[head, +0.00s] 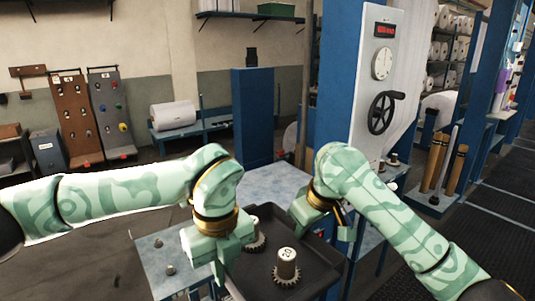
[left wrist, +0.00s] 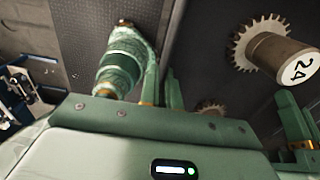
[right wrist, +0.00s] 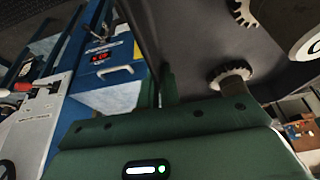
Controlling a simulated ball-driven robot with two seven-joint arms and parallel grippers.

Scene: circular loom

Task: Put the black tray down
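The black tray (head: 325,262) is in the lower middle of the head view, with upright gears on it. My left gripper (head: 222,262) is at its left rim. In the left wrist view my left fingers (left wrist: 172,90) are close together at the rim of the tray (left wrist: 215,60). My right gripper (head: 312,215) is at the far right rim. In the right wrist view my right fingers (right wrist: 160,88) meet the rim of the tray (right wrist: 185,30). One gear (head: 287,268) carries a numbered post; another gear (head: 256,242) is partly hidden behind my left gripper. I cannot tell whether the tray touches the table.
A blue-grey table top (head: 160,272) with small pegs shows left of the tray, and a similar surface (head: 275,184) lies behind it. A blue machine column with a black handwheel (head: 381,113) stands behind my right arm. Open floor lies to the left.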

